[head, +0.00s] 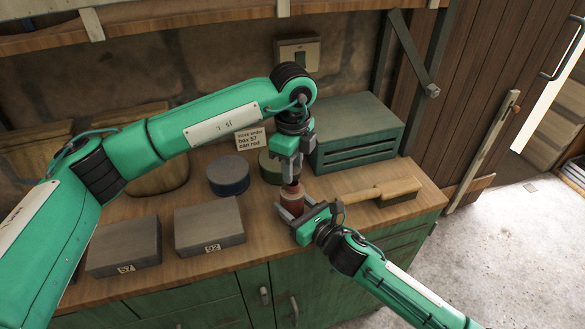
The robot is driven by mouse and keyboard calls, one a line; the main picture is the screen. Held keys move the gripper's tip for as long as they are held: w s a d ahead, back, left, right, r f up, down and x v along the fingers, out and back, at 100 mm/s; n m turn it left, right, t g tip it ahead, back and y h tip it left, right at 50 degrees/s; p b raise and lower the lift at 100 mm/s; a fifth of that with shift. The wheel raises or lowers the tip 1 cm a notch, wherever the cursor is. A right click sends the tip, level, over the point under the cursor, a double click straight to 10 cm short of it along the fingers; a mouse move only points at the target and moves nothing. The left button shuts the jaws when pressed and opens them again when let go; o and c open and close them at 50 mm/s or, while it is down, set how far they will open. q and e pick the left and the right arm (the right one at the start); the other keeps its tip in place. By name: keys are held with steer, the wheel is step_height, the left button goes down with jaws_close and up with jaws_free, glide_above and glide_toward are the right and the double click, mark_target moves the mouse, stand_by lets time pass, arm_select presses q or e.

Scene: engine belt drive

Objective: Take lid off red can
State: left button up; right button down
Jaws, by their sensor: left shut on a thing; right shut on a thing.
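The red can (293,203) stands on the wooden bench top near its front edge, partly hidden by my grippers. My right gripper (294,211) comes in from the lower right and is shut around the can's body. My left gripper (291,180) points straight down from above and is shut on the lid (292,188) at the can's top. The lid is small and mostly covered by the fingers. I cannot tell whether a gap separates the lid from the can.
A blue can (228,176) and a green can (270,166) stand behind. Grey boxes 57 (124,246) and 92 (209,227) sit left. A brush (385,191) lies right, before a green slatted box (356,130). A note card (251,139) stands behind the cans.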

arm_select(q)
steer(key=shift+r, duration=1.55)
arm_select(e)
steer(key=c, duration=0.5)
jaws_free()
steer(key=shift+s, duration=0.1)
